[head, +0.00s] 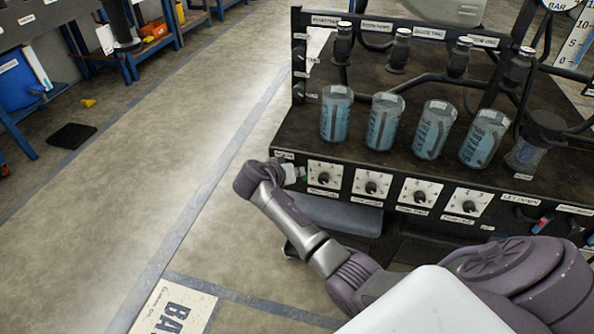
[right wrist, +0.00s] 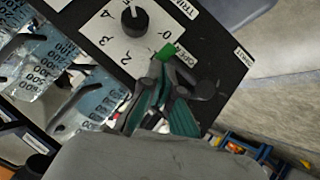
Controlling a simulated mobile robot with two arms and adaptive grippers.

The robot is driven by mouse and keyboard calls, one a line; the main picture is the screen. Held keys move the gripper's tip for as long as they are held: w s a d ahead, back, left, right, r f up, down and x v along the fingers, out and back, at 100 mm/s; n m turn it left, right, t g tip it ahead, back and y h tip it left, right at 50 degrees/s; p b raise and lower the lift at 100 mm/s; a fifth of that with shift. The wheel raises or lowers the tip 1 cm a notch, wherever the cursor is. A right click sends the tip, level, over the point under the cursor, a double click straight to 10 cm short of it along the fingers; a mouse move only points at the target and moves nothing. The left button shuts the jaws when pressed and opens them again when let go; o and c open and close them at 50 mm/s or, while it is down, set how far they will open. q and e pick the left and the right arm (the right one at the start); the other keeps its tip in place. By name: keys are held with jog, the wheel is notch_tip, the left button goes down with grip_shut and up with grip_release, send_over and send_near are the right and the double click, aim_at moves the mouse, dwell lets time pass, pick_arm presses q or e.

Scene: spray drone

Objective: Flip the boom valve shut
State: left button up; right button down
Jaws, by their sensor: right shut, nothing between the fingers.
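A small green piece (right wrist: 165,53), which may be the boom valve's handle tip, shows beside a label reading "OPEN" on the black front panel in the right wrist view. My right gripper (right wrist: 167,88), with green finger pads, is shut and empty close to these parts and hides some of the panel. In the head view the right gripper (head: 292,173) is at the panel's left end, covering the valve area. My left gripper is not in view.
White dial plates with black knobs (head: 324,177) run along the panel to the right. Several blue-filled jugs (head: 335,115) stand on the shelf (head: 300,140) above. A grey pad (head: 340,214) is below the panel.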

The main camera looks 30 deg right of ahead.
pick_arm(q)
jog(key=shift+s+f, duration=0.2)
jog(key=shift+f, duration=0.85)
pick_arm(e)
notch_tip(320, 180, down, 8)
jog(key=m+t+y, duration=0.6)
jog(key=m+t, duration=0.2)
jog(key=shift+w+a+r+t, duration=0.2)
jog(key=shift+w+a+t, duration=0.1)
jog(key=shift+w+t, duration=0.1)
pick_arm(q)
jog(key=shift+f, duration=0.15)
